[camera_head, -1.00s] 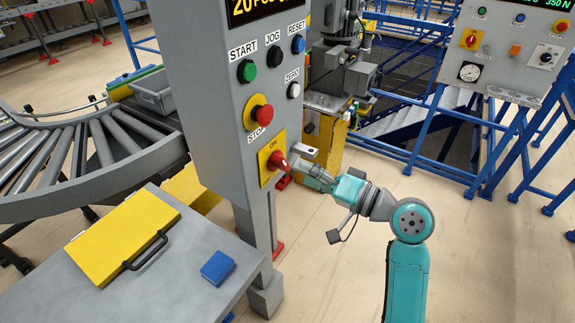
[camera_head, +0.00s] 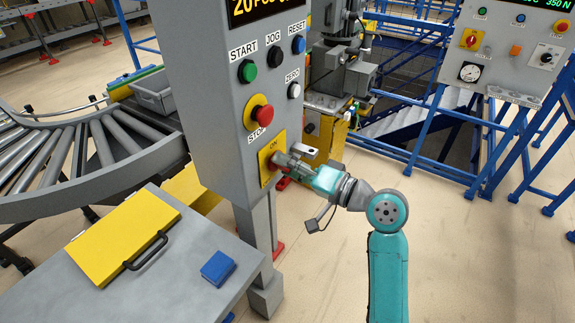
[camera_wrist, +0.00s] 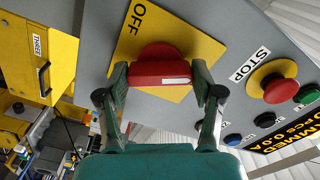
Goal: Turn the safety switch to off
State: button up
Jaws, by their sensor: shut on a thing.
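The safety switch is a red rotary knob (camera_wrist: 160,72) on a yellow plate (camera_wrist: 128,50) on the grey control cabinet. In the wrist view the plate's OFF label shows beside the knob; in the head view its ON label is above the knob. My gripper (camera_head: 282,170) reaches the plate (camera_head: 264,161) from the right in the head view. In the wrist view both fingers of my gripper (camera_wrist: 162,80) are shut on the knob, one at each end. The knob's white mark lies on its near face. In the head view the fingers mostly hide the knob.
A red stop button (camera_head: 258,113) on a yellow base sits just above the switch. Green START (camera_head: 247,71), black JOG, blue RESET and white ZERO buttons are higher up. A grey table (camera_head: 190,285) with a yellow lid (camera_head: 122,235) and a blue block (camera_head: 218,267) stands front left.

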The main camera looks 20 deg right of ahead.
jog(key=shift+n, duration=0.3)
jog(key=n, duration=1.1)
jog(key=shift+n, duration=0.3)
dwell(0.5)
jog(key=o, duration=1.1)
jog(key=shift+o, duration=0.2)
jog(key=shift+s, duration=0.1)
jog(key=v, duration=1.2)
